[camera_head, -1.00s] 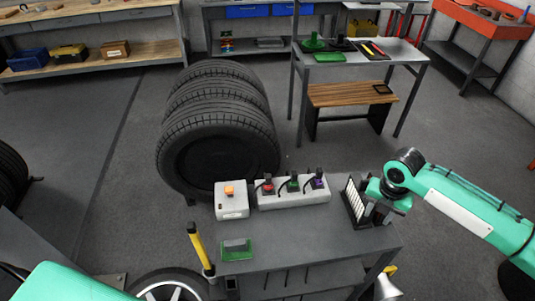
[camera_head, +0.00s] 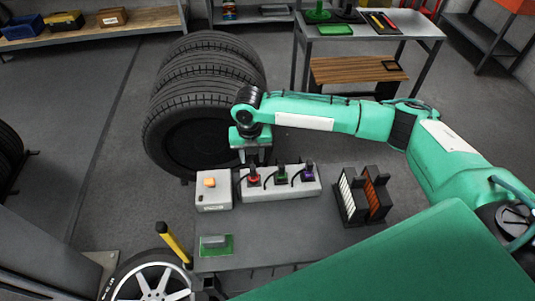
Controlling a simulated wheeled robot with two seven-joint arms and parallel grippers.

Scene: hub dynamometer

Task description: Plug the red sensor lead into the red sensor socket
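A light grey block (camera_head: 288,190) on the bench holds three dark plugs or leads with coloured bases: red (camera_head: 253,177), green (camera_head: 280,175) and purple (camera_head: 308,172). The red one is at the left end and stands upright. I cannot tell lead from socket at this size. My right gripper (camera_head: 252,160) points down just behind and above the red one, apparently not holding it. Its fingers are small and dark, so I cannot tell whether they are open. My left gripper is not in view.
A grey box with an orange button (camera_head: 209,183) stands left of the block. Two slotted racks, one with white (camera_head: 349,196) and one with orange strips (camera_head: 376,192), stand at right. A green-based grey item (camera_head: 215,244) lies at front left. Stacked tyres (camera_head: 190,125) stand behind.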

